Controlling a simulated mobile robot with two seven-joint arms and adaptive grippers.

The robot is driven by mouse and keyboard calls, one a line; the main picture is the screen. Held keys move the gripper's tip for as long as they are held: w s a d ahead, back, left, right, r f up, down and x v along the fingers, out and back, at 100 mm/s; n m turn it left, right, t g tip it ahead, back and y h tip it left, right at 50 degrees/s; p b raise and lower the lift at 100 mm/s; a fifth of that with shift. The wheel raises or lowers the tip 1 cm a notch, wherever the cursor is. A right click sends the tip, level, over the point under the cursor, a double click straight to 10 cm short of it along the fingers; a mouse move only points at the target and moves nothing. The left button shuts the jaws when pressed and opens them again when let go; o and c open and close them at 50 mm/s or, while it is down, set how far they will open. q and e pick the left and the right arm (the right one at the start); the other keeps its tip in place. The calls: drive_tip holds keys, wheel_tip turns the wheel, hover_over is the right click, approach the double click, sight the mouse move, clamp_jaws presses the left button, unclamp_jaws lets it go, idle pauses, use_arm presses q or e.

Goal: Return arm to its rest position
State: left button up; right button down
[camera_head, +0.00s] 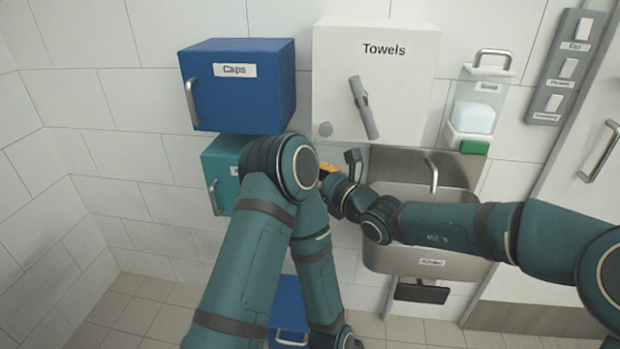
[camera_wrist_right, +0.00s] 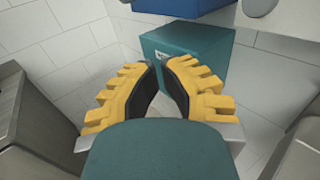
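My right arm comes in from the right in the head view, with its forearm across the front of the sink. Its gripper (camera_head: 328,170) shows only as a bit of yellow, mostly hidden behind my left elbow. In the right wrist view the two yellow fingers with dark pads (camera_wrist_right: 161,64) point ahead towards the teal cabinet, with a narrow gap and nothing between them. My left arm rises from the bottom, bends at a high elbow and runs down again past the bottom edge. Its gripper is out of view.
A blue Caps cabinet (camera_head: 238,90), a teal cabinet (camera_head: 220,165) and a white Towels cabinet (camera_head: 375,80) hang on the tiled wall. A steel sink (camera_head: 425,262), a soap dispenser (camera_head: 475,115) and a switch panel (camera_head: 569,65) are at right. A blue box (camera_head: 287,305) is low down.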

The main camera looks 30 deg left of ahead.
drive_tip(key=s+d+f+n+g+h, duration=0.2)
drive_tip(key=s+d+f+n+h, duration=0.15)
drive_tip(key=d+f, duration=0.7)
drive_tip(key=s+d+f+n+g+h, duration=0.2)
drive_tip(key=d+f+n+h, duration=0.45)
drive_tip(key=f, duration=0.75)
drive_tip(key=s+d+f+n+h, duration=0.1)
drive_tip(key=s+d+f+n, duration=0.2)
drive_tip(key=d, duration=0.6)
drive_tip(key=s+d+f+n+h, duration=0.1)
drive_tip(key=s+d+f+n, duration=0.2)
drive_tip(key=d, duration=0.6)
drive_tip(key=s+d+f+n+t+h, duration=0.1)
drive_tip(key=s+d+f+n, duration=0.2)
drive_tip(key=s+d+f, duration=0.2)
drive_tip(key=d+f, duration=0.2)
drive_tip(key=d, duration=0.2)
drive_tip(key=shift+s+h, duration=0.15)
drive_tip(key=shift+h, duration=0.15)
drive_tip(key=shift+f, duration=0.1)
